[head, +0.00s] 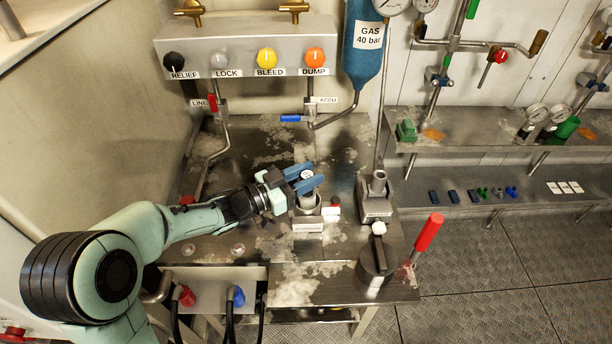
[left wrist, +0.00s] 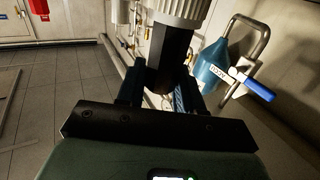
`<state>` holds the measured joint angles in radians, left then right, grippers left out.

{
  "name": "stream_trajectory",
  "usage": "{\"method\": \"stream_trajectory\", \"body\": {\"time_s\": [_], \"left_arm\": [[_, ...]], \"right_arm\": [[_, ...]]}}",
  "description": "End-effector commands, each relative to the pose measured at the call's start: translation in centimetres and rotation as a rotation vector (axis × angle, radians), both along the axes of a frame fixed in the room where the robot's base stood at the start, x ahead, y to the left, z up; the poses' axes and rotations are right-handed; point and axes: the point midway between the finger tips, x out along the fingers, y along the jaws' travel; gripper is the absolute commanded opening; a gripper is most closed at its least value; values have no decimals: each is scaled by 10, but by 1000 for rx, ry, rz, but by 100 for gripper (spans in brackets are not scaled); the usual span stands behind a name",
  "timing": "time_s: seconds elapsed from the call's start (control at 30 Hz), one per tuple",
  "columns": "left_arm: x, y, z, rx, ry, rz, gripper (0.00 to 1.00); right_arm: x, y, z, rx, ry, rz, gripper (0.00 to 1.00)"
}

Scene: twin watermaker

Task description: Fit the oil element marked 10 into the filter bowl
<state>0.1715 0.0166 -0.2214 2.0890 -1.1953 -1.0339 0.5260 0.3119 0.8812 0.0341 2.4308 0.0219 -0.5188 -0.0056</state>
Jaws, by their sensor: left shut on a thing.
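My left gripper (head: 305,178) is shut on the oil element, with its two blue fingers on either side. Its round pale top (head: 306,174) shows between the fingers in the head view; the marking is too small to read. In the left wrist view the held piece has a dark body (left wrist: 171,55) between the fingers and a pale ribbed part (left wrist: 182,10) beyond. A grey metal cylinder, apparently the filter bowl (head: 309,204), stands directly below the fingers. Whether the element is inside it or just above is hidden. My right gripper is not in view.
A metal post on a block (head: 376,200), a dark round fitting (head: 377,262) and a red-handled lever (head: 428,232) stand to the right.

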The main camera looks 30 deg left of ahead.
Motion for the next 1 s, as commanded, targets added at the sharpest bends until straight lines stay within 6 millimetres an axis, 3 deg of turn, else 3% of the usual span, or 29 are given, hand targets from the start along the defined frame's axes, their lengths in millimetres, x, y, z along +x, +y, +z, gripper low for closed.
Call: {"method": "stream_trajectory", "body": {"time_s": [1.0], "left_arm": [[0,0,40,0,-1,0,14]], "right_arm": [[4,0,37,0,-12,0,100]]}}
